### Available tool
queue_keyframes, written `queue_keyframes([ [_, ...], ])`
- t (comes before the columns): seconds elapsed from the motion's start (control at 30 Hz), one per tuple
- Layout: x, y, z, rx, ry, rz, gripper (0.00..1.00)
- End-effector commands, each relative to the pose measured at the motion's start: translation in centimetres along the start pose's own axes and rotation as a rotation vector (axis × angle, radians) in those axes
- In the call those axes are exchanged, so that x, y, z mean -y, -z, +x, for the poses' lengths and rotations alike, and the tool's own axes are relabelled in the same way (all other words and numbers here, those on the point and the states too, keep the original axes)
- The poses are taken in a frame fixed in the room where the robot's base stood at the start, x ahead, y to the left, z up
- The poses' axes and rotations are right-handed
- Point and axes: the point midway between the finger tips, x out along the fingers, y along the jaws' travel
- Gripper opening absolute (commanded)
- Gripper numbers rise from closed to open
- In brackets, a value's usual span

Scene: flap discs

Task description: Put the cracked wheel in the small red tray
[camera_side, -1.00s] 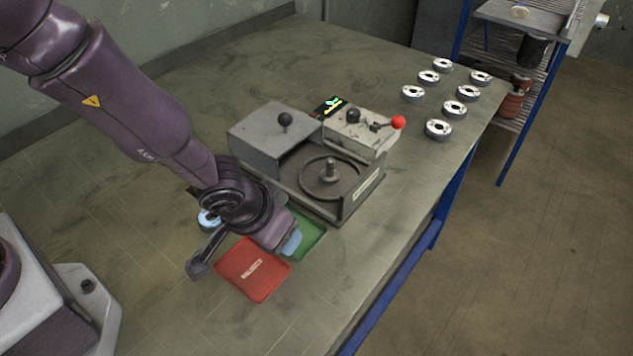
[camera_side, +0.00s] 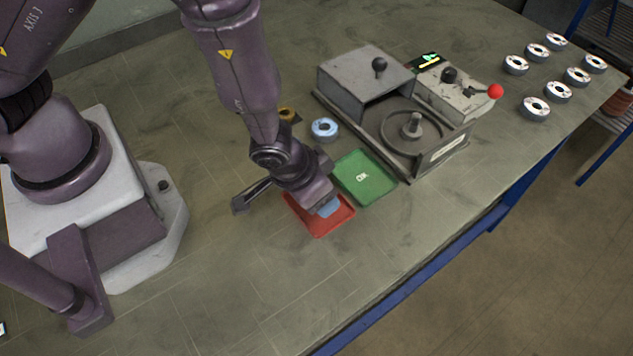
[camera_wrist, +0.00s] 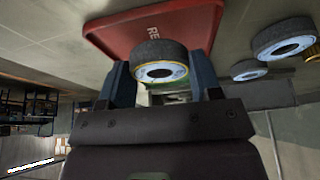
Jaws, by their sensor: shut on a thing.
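My gripper (camera_side: 328,206) is low over the small red tray (camera_side: 318,222), which its fingers partly cover in the side view. In the wrist view my gripper (camera_wrist: 164,82) is shut on a grey abrasive wheel (camera_wrist: 158,52) with a pale hub and a thin yellow ring. The wheel is in front of the red tray (camera_wrist: 120,30); I cannot tell whether it touches the tray. No crack is clear on it. The wheel is hidden in the side view.
A green tray (camera_side: 364,178) marked OK adjoins the red one. A pale-blue-hubbed wheel (camera_side: 324,129) and a small brass-coloured thing (camera_side: 287,115) lie behind my gripper. The grey test machine (camera_side: 365,75) stands beyond. Several wheels (camera_side: 535,107) are at the far right. The front bench is clear.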

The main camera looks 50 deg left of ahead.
Motion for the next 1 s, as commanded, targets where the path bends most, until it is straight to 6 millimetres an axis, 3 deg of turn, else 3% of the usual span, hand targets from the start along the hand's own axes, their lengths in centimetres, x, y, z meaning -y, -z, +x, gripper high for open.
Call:
queue_keyframes([
  [1.0, 0.0, -0.5, 1.2, 0.0, -0.001, 0.0, 0.33],
])
